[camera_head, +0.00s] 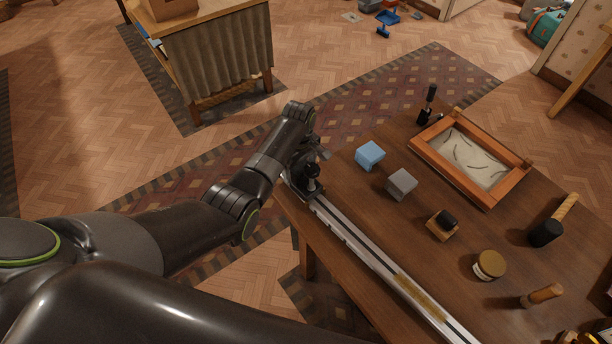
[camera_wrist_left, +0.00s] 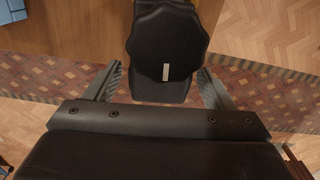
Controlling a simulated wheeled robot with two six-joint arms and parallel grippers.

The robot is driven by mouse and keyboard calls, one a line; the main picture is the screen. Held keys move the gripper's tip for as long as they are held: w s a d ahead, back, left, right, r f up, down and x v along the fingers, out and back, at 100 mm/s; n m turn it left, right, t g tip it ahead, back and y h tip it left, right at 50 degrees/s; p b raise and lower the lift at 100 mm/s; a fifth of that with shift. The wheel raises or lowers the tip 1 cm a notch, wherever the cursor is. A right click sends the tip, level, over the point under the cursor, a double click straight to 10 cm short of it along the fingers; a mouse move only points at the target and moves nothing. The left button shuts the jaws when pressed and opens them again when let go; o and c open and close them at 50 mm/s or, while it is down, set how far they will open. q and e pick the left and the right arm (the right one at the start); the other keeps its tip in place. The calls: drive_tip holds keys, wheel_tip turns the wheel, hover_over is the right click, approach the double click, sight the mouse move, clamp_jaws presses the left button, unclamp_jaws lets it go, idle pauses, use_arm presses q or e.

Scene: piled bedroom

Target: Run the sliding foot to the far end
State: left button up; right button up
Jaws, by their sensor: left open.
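A metal rail (camera_head: 358,247) runs along the near edge of the wooden table, from upper left to lower right in the head view. The black sliding foot (camera_head: 312,183) sits at the rail's upper-left end. Its scalloped black knob (camera_wrist_left: 165,45), marked with a pale line, fills the middle of the left wrist view. My left gripper (camera_head: 308,163) is at the foot; in the left wrist view its fingers (camera_wrist_left: 160,84) stand apart on both sides of the knob. Contact cannot be told. My right gripper is in neither view.
A yellowish strip (camera_head: 418,294) lies along the rail's lower part. Beside the rail stand a blue block (camera_head: 370,155), a grey block (camera_head: 401,184), a small wooden block with a black top (camera_head: 442,224) and a jar (camera_head: 489,265). A framed tray (camera_head: 431,150) lies behind.

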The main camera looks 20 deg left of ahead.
use_arm(q)
drive_tip(key=shift+r+p, duration=1.6)
drive_tip(key=shift+r, duration=0.15)
drive_tip(key=shift+r+p, duration=0.6)
drive_tip(key=shift+r, duration=0.25)
drive_tip(key=shift+f, duration=0.1)
